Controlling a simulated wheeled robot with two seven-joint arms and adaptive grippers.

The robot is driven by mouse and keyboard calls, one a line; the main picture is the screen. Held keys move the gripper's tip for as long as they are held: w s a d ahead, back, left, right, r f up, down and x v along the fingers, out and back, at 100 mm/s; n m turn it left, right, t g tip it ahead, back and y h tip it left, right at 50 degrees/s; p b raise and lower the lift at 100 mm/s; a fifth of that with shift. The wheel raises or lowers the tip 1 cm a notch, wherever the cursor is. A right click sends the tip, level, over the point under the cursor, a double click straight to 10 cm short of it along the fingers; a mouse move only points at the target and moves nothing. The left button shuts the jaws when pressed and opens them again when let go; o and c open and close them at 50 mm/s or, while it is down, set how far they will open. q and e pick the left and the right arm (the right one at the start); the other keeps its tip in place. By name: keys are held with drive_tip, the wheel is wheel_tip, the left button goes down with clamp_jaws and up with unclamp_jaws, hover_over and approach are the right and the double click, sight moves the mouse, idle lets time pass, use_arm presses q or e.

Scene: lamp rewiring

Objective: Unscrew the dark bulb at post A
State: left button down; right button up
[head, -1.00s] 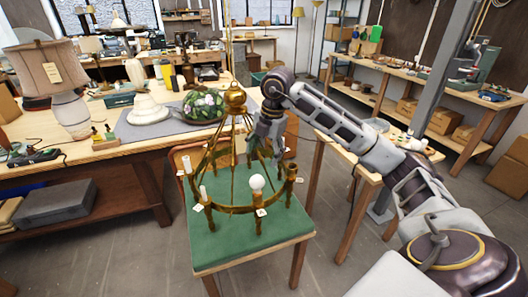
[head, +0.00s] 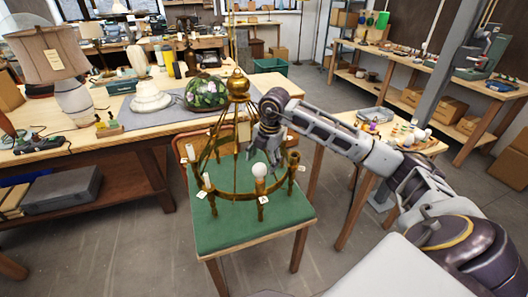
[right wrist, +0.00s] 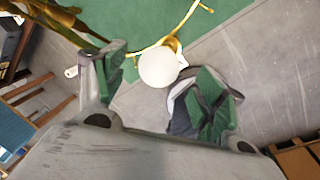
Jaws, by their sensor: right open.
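A brass ring chandelier (head: 238,194) stands on a green-topped table (head: 225,233). A round white bulb (head: 259,170), showing no glow, sits upright on its front-right post, beside a small tag (head: 264,205) that seems to read A. My right gripper (head: 266,153) is just above and behind the bulb in the head view. In the right wrist view, the open right gripper (right wrist: 155,92) has its green-padded fingers apart, with the bulb (right wrist: 158,68) showing between and slightly beyond them. I see no contact. My left gripper is not in view.
A slim white candle-like piece (head: 206,180) stands on another post of the ring. The chandelier's slanting brass rods rise close to my right gripper. A workbench (head: 110,137) with lamps is at left. A small side table (head: 345,130) with bottles stands behind my right arm.

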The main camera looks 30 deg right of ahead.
sight(259, 168)
drive_tip(key=shift+w+a+f, duration=0.1)
drive_tip(key=shift+w+f, duration=0.1)
drive_tip(key=shift+f, duration=1)
drive_tip(key=shift+w+a+f, duration=0.1)
drive_tip(key=shift+w+f, duration=0.1)
drive_tip(key=shift+f, duration=0.95)
drive_tip(key=c, duration=1.1)
drive_tip(key=shift+n, duration=0.3)
drive_tip(key=shift+n+y, duration=0.3)
drive_tip(key=shift+n, duration=1)
drive_tip(key=shift+w+n+g+b, duration=0.15)
drive_tip(key=shift+n+g+b, duration=0.3)
drive_tip(key=shift+n, duration=1.65)
drive_tip(key=shift+n+y, duration=0.3)
drive_tip(key=shift+a+r+n, duration=0.1)
drive_tip(key=shift+n, duration=0.2)
